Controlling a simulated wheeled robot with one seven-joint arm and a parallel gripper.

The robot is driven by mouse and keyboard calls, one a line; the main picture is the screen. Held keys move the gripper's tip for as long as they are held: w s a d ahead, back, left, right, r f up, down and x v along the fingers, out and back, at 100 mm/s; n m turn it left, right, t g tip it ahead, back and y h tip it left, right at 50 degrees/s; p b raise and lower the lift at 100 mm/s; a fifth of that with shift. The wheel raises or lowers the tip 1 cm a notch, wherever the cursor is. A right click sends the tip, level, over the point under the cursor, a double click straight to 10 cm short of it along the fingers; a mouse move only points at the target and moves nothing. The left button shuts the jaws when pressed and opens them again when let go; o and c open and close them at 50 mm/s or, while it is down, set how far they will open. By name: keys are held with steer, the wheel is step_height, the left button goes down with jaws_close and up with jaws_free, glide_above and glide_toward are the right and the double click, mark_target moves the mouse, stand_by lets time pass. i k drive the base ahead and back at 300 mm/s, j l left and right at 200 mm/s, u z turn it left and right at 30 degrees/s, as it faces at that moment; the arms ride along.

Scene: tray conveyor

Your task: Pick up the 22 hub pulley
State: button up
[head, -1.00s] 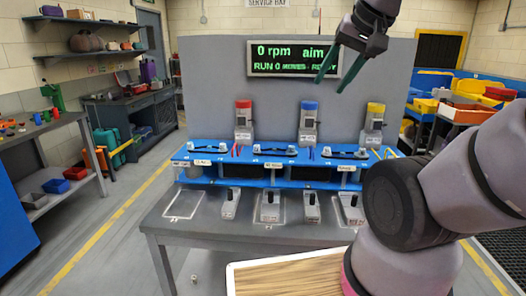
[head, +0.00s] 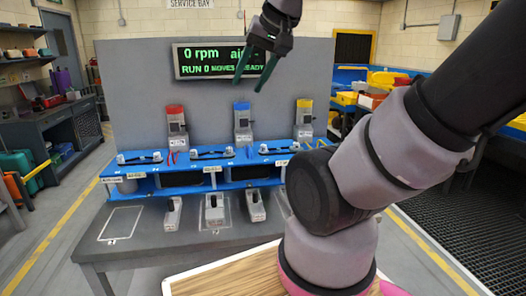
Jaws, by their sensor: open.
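My gripper (head: 250,84) hangs high in front of the lit display, fingers pointing down, open and empty. It is well above the table. I cannot tell which part is the 22 hub pulley, because the labels are too small to read. Several small grey parts stand on the grey table; three show clearly: a left one (head: 172,214), a middle one (head: 214,208) and a right one (head: 256,205). A rounded grey thing (head: 127,186) sits in the left bay under the blue shelf (head: 150,174). My arm hides the right part of the table.
The display (head: 222,60) is on a grey panel behind the table. Units with red (head: 174,110), blue (head: 242,106) and yellow (head: 304,104) tops stand behind the shelf. An empty outlined area (head: 120,223) is at the table's left. A wood-topped surface (head: 225,278) is close in front.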

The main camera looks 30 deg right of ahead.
mark_target(193, 153)
steer(key=i+j, duration=0.1)
steer(key=j, duration=0.4)
steer(key=i+j, duration=0.1)
steer(key=j, duration=0.45)
steer(key=i+j, duration=0.1)
steer(key=j, duration=0.4)
